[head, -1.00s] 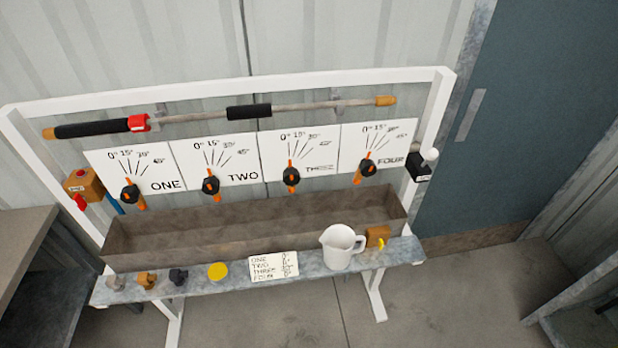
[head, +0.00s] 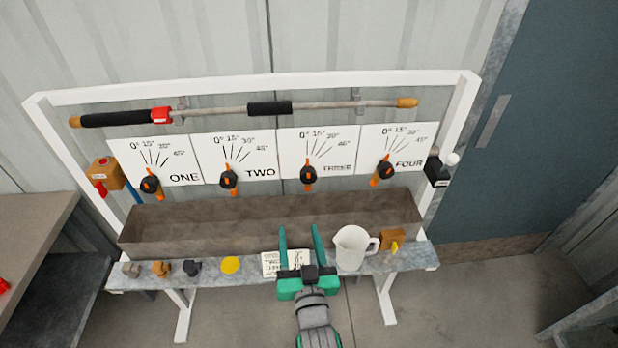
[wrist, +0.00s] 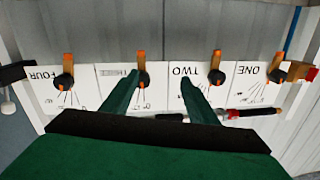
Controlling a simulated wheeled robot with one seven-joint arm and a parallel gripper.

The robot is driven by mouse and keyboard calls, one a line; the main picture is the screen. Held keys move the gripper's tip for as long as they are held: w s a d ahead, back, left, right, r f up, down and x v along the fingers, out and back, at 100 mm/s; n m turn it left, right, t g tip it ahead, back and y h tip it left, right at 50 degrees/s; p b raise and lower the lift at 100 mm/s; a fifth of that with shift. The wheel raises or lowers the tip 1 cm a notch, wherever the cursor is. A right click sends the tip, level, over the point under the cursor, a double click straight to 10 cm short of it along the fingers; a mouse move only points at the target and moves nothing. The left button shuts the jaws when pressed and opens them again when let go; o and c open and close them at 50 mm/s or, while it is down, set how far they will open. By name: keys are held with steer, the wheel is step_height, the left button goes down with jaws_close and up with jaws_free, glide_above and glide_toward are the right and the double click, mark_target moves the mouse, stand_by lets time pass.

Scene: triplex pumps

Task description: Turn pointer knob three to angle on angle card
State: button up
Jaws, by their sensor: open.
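Pointer knob three (head: 308,175) is a black round knob with an orange pointer on the panel marked THREE (head: 325,150). Its pointer stands nearly upright, close to the 0° line. My gripper (head: 298,230) is open and empty, with green fingers, low in front of the trough and below knob three. The angle card (head: 270,264) lies on the front shelf, partly hidden behind my gripper; its figures are too small to read.
Knobs one (head: 150,184), two (head: 229,180) and four (head: 384,171) are on panels beside it. A trough (head: 270,225) lies below the panels. A white jug (head: 351,248) stands just right of my gripper. A barred handle (head: 270,108) runs above the panels.

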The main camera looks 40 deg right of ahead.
steer(key=m+h, duration=0.2)
glide_toward(309, 178)
steer(key=x, duration=1)
steer(key=shift+w+d+f, duration=0.1)
steer(key=shift+c, duration=0.4)
